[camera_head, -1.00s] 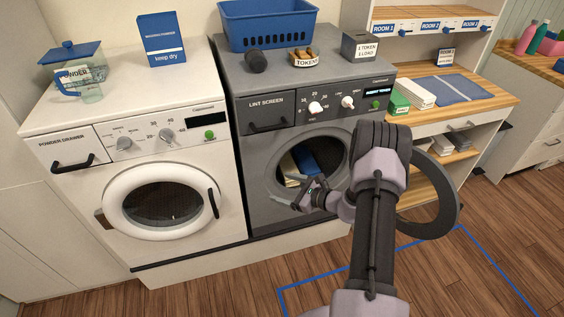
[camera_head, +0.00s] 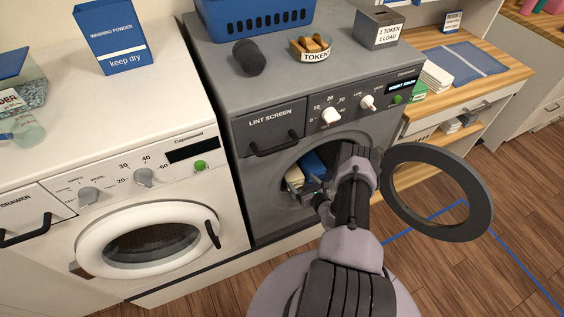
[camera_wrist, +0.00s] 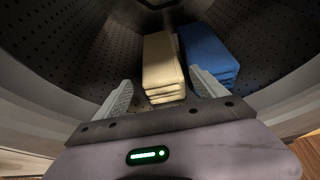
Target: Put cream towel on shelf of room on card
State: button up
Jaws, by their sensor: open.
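The cream towel (camera_wrist: 162,66) lies folded inside the drum of the grey dryer (camera_head: 262,196), left of a folded blue towel (camera_wrist: 206,56). In the head view the cream towel (camera_head: 294,178) and the blue towel (camera_head: 314,163) show through the open door. My gripper (camera_wrist: 160,92) is open at the drum mouth, its fingers apart on either side of the cream towel's near end, with nothing held. The arm hides part of the opening. The card (camera_head: 453,21) stands at the back of the wooden counter on the right; its small text is hard to read.
The dryer's round door (camera_head: 437,236) stands open to the right of my arm. The wooden counter (camera_head: 500,85) holds a blue mat (camera_head: 462,62) and a white folded stack (camera_head: 436,76). A token bowl (camera_head: 315,54) and a token box (camera_head: 380,30) stand on the dryer.

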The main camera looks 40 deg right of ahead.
jog(key=b+x, duration=0.6)
jog(key=x, duration=0.7)
jog(key=shift+w+f, duration=0.15)
jog(key=shift+w, duration=0.3)
jog(key=shift+c, duration=0.2)
jog(key=c, duration=1.2)
notch_tip(320, 180, up, 10)
jog(key=p, duration=0.4)
